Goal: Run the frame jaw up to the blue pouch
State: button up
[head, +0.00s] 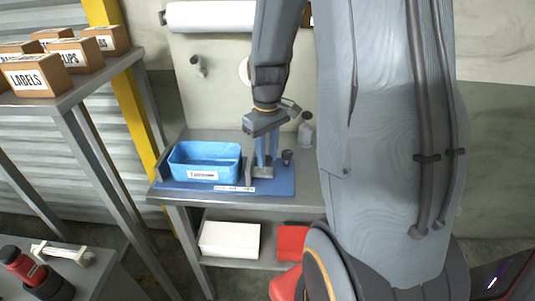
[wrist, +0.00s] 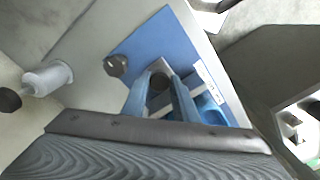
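The blue pouch (head: 205,162), an open-topped, box-like container with a white label, sits on the left of a blue base plate (head: 277,184). Dark uprights stand at both its ends. A grey block with an upright post, seemingly the frame jaw (head: 263,173), stands right of the pouch, apart from the right upright. My gripper (head: 266,160) points down at this block. In the wrist view its two blue fingers (wrist: 161,78) stand on either side of a dark round post top. Whether they press on it is unclear. Part of the pouch (wrist: 207,108) shows behind the right finger.
A dark knob (head: 287,156) stands on the plate right of my gripper. A clear bottle (head: 305,130) stands behind it on the bench. A shelf with labelled boxes (head: 37,75) is at the left. A white box (head: 229,239) and red bin (head: 291,242) sit below.

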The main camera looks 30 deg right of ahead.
aim_at(251, 159)
grip_shut()
jog(key=shift+w+a, duration=0.7)
jog(key=shift+a, duration=0.3)
jog(key=shift+w+a, duration=0.7)
jog(key=shift+a, duration=0.25)
jog(key=o, duration=1)
grip_release()
jog(key=shift+r+b, duration=0.95)
jog(key=shift+r, duration=3)
